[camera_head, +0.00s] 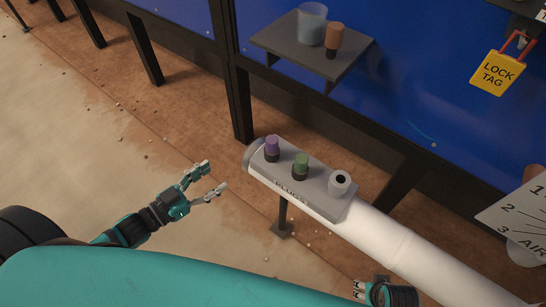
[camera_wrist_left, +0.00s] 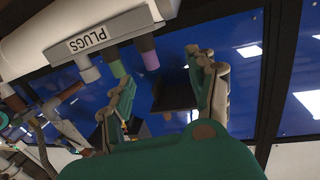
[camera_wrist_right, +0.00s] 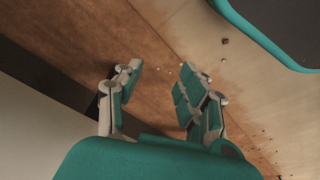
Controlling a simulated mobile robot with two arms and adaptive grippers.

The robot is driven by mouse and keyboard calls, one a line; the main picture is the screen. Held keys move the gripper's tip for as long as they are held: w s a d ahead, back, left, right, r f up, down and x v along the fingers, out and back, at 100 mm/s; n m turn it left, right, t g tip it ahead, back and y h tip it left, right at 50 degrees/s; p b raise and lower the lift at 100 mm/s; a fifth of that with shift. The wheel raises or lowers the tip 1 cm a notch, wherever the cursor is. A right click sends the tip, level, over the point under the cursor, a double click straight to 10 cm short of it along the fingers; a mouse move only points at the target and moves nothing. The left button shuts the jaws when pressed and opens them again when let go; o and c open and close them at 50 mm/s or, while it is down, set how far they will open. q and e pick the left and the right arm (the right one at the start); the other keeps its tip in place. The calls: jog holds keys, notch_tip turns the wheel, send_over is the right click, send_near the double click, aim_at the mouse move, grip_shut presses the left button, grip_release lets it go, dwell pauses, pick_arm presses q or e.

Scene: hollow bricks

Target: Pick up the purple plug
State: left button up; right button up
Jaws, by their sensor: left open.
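The purple plug (camera_head: 272,144) stands upright on a dark base at the left end of the grey tray marked PLUGS (camera_head: 315,196). A green plug (camera_head: 301,161) and a light grey plug (camera_head: 340,182) stand to its right. My left gripper (camera_head: 214,178) is open and empty, left of the tray and apart from the purple plug. In the left wrist view, the purple plug (camera_wrist_left: 150,61) shows beyond and between the spread fingers of my left gripper (camera_wrist_left: 168,72). My right gripper (camera_head: 358,290) is at the bottom edge; in the right wrist view (camera_wrist_right: 157,75) its fingers are apart and empty.
The tray sits on a thick white pipe (camera_head: 400,246). A dark shelf (camera_head: 280,42) on the blue panel holds a cup (camera_head: 312,24) and an orange-brown plug (camera_head: 335,37). A yellow lock tag (camera_head: 497,73) hangs right. Open floor lies left of the tray.

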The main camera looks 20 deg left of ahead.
pick_arm(q)
notch_tip(320, 180, up, 2)
jog(key=d+m+h, duration=0.1)
jog(key=d+h, duration=0.1)
jog(key=d, duration=0.1)
jog(key=b, duration=0.3)
send_near(267, 146)
jog(key=x, duration=0.5)
jog(key=shift+w+d+f, duration=0.1)
jog(key=shift+w, duration=0.1)
jog(key=shift+b+x, duration=0.35)
jog(key=shift+x, duration=2.75)
pick_arm(e)
jog(key=w+v, duration=0.2)
jog(key=v, duration=1)
jog(key=shift+r+t, duration=0.2)
jog(key=shift+t, duration=0.2)
pick_arm(q)
jog(key=shift+f, duration=0.1)
grip_shut()
